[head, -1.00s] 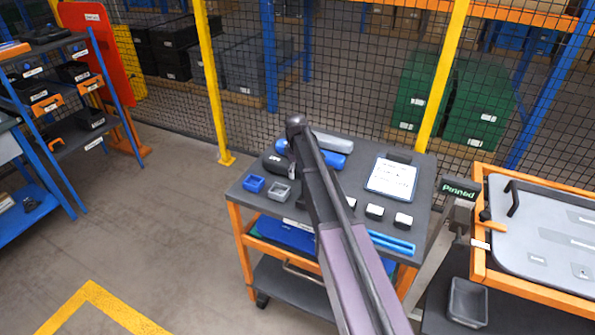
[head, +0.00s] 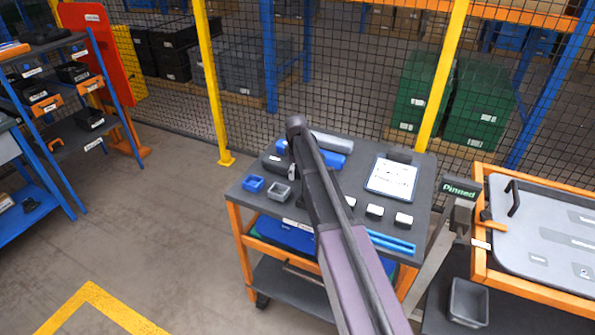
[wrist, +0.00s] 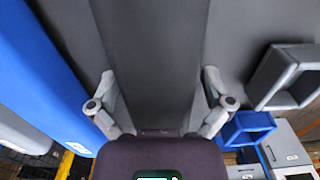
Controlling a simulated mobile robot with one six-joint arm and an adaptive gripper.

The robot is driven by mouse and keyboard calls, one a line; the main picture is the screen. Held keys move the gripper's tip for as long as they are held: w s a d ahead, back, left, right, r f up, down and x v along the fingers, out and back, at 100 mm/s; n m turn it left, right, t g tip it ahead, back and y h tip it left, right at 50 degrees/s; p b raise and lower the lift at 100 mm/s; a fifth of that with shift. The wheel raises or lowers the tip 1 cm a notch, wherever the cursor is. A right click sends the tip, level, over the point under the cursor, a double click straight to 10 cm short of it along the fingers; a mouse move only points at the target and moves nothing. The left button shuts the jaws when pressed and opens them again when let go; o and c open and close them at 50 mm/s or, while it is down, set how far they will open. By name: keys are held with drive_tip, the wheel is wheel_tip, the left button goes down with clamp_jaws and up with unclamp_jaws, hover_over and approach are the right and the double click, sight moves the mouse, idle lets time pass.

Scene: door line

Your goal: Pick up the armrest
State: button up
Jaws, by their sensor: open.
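The armrest (wrist: 150,50) is a long dark grey piece running down the middle of the wrist view. In the head view, a dark rounded piece on the cart that looks like the armrest (head: 274,163) shows left of my arm; my arm hides the rest. My gripper (wrist: 158,98) is open, with one finger on each side of the armrest in the wrist view. I cannot tell whether the fingers touch it. In the head view my gripper is hidden by the arm.
The cart top (head: 336,193) also holds a long blue piece (wrist: 45,70), a blue bin (wrist: 247,128), a grey bin (wrist: 290,75), a clipboard (head: 392,178), several small white-topped blocks and blue bars (head: 392,243). An orange-framed panel (head: 545,230) stands at right. Floor at left is clear.

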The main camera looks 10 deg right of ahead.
drive_tip(key=c, duration=1.2)
drive_tip(key=shift+r, duration=0.1)
wheel_tip(320, 180, up, 10)
drive_tip(key=p, duration=1)
drive_tip(key=shift+r, duration=0.15)
drive_tip(key=o, duration=0.6)
drive_tip(key=c, duration=0.5)
